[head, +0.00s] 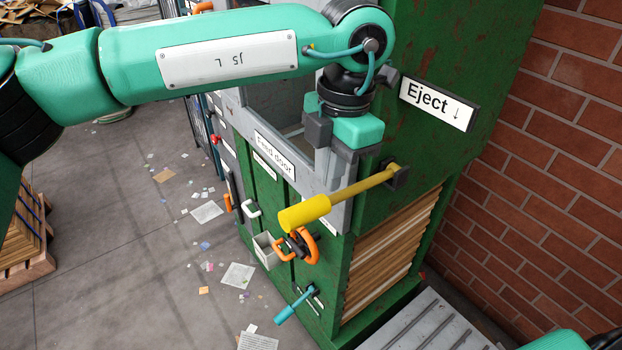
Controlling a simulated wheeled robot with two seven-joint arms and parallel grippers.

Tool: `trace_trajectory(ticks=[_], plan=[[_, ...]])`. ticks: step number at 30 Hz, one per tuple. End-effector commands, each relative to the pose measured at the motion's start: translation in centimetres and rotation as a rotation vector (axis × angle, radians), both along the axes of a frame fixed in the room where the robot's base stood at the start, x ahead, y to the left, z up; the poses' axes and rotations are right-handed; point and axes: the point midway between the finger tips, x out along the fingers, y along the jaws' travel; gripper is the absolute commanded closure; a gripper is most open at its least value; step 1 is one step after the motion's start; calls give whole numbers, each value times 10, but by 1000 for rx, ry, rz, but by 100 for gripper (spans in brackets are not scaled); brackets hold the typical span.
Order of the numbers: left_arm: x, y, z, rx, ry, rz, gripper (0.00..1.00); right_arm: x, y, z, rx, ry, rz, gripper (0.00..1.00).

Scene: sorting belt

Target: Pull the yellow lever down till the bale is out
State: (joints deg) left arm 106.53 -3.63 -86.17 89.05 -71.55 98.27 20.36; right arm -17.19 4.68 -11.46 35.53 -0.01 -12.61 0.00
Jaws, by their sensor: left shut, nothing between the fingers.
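The yellow lever (345,199) sticks out from a dark pivot on the side of the green machine, below a white "Eject ↓" sign (437,103). Its thick handle end points left and slightly down. My left gripper (328,178) points down just above the lever's shaft, shut with nothing held. I cannot tell whether its tips touch the lever. A brown layered bale (393,258) shows in the opening in the machine's side, inside the frame. My right gripper is out of view.
The green machine (262,195) carries a "Feed door" label, an orange handle (307,246) and a teal lever (294,305). A grey slatted platform (430,325) lies below the bale opening. A brick wall (560,130) stands close on the right. Paper scraps litter the floor at left.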

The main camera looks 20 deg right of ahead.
Motion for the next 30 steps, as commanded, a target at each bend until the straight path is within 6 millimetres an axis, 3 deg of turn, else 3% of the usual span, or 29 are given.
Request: trace_trajectory(ticks=[5,8,21,30], plan=[[1,-1,8,-1,0,1,100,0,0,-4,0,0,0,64],[1,-3,23,-2,-3,0,100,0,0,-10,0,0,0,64],[3,-13,118,-2,-2,2,100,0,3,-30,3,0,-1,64],[4,-14,137,1,0,0,100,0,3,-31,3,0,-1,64]])
